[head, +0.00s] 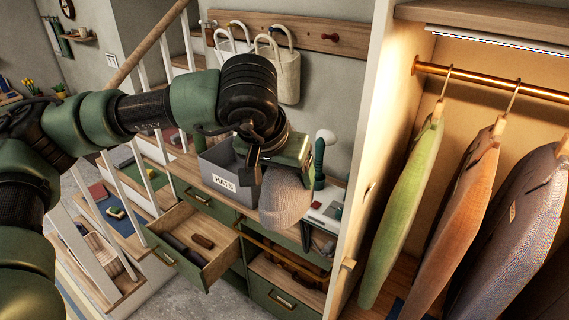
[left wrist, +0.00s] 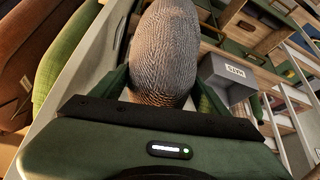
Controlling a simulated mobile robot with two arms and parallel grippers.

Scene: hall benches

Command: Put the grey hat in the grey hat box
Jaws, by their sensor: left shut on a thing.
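The grey knitted hat (head: 286,200) hangs from my left gripper (head: 280,165), which is shut on it above the bench top. The hat also fills the middle of the left wrist view (left wrist: 163,55). The grey hat box (head: 221,179), labelled HATS, stands on the bench just left of the hat, partly hidden behind my left arm. The box also shows right of the hat in the left wrist view (left wrist: 232,74). The hat is outside the box. My right gripper is not in view.
An open drawer (head: 203,238) with brushes juts out below the box. A wardrobe with garments (head: 402,215) stands at the right, its side panel (head: 365,150) close to the bench. White bags (head: 284,72) hang from a peg rail. A white device (head: 326,207) sits right of the hat.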

